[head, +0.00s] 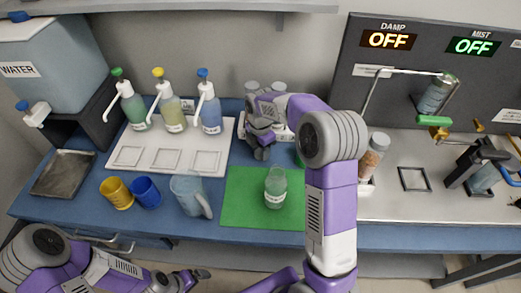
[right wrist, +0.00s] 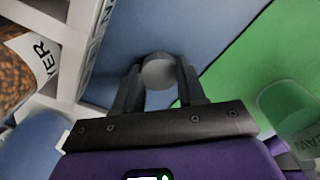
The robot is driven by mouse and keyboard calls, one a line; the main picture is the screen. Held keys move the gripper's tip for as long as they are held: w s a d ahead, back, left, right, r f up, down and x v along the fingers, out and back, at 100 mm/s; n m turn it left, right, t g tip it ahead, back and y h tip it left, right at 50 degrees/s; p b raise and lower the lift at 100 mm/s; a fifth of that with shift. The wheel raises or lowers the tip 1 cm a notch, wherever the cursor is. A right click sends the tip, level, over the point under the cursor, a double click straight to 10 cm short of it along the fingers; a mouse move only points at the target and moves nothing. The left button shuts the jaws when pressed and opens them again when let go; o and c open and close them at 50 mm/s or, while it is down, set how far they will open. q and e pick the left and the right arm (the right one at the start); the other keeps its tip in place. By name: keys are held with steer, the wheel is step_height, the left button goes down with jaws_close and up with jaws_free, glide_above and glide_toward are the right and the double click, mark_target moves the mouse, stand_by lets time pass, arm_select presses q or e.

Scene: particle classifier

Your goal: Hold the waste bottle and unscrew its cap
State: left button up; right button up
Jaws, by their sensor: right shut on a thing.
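A translucent pale green bottle with a white label (head: 275,188) stands upright on the green mat (head: 238,205). I cannot tell from the label whether it is the waste bottle. It also shows at the right edge of the right wrist view (right wrist: 288,118). My right gripper (head: 262,150) is behind and left of this bottle, apart from it, over the blue table. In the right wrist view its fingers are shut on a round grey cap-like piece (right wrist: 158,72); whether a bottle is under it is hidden. My left gripper (head: 198,276) is low at the front, away from the bottle; its jaw gap is unclear.
Two bottles (head: 280,88) stand in a white rack behind my right gripper. Three pump bottles (head: 172,114) stand on a white tray (head: 208,160) at left. A jug (head: 188,192), a yellow cup (head: 117,194) and a blue cup (head: 146,192) stand left of the mat.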

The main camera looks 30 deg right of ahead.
steer(key=shift+f, duration=0.15)
steer(key=o, duration=1.2)
steer(key=shift+c, duration=0.2)
step_height(320, 180, up, 12)
steer(key=p, duration=0.4)
steer(key=shift+r, duration=0.2)
